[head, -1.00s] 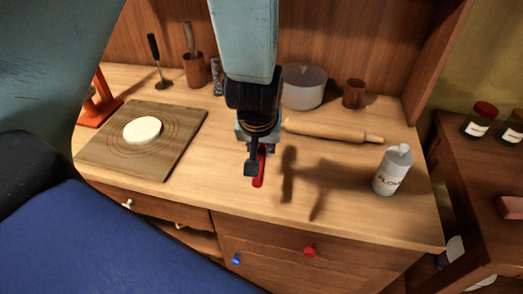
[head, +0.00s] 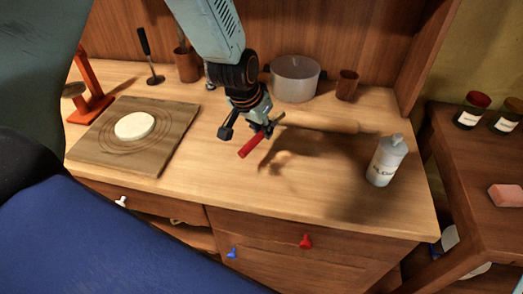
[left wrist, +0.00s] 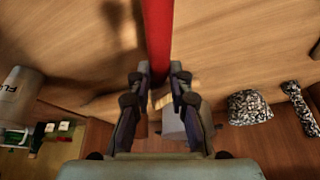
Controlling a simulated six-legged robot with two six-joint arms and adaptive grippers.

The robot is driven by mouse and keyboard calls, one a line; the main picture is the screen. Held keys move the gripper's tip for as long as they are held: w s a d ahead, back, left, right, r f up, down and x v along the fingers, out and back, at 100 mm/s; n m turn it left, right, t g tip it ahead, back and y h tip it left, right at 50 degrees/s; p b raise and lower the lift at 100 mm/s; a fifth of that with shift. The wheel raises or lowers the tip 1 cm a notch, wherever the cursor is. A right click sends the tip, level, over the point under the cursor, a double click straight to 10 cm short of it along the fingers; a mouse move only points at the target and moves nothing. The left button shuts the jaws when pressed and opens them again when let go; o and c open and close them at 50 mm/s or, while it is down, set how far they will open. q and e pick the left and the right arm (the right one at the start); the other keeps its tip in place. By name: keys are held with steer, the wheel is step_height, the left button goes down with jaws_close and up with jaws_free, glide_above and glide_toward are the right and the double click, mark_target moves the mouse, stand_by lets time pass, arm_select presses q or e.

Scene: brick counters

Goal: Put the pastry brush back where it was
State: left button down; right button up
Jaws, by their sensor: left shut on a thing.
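My left gripper (head: 262,127) is shut on the red-handled pastry brush (head: 250,146) and holds it above the middle of the counter. The brush lies diagonally, its red handle toward the lower left and its pale tip toward the upper right. In the left wrist view, the red handle (left wrist: 157,35) runs up from between the fingers (left wrist: 159,85). A brown cup (head: 186,66) with a utensil upright in it stands at the back, left of my arm. My right gripper is not in view.
A rolling pin (head: 325,123) lies behind the brush, partly hidden. A pot (head: 295,80) and a small brown cup (head: 347,86) stand at the back. A flour bottle (head: 386,162) is at right. A board (head: 160,150) with dough (head: 134,126) is at left. The front middle is clear.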

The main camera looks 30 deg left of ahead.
mark_target(261, 154)
arm_select(q)
step_height(261, 154, down, 2)
steer(key=shift+w+a+f+b, duration=0.1)
steer(key=shift+b, duration=0.45)
steer(key=shift+f+b, duration=0.25)
steer(key=shift+b, duration=0.05)
step_height(261, 154, down, 3)
steer(key=shift+r+b, duration=0.15)
steer(key=shift+b, duration=1.1)
steer(key=shift+f, duration=0.3)
steer(key=shift+r, duration=0.1)
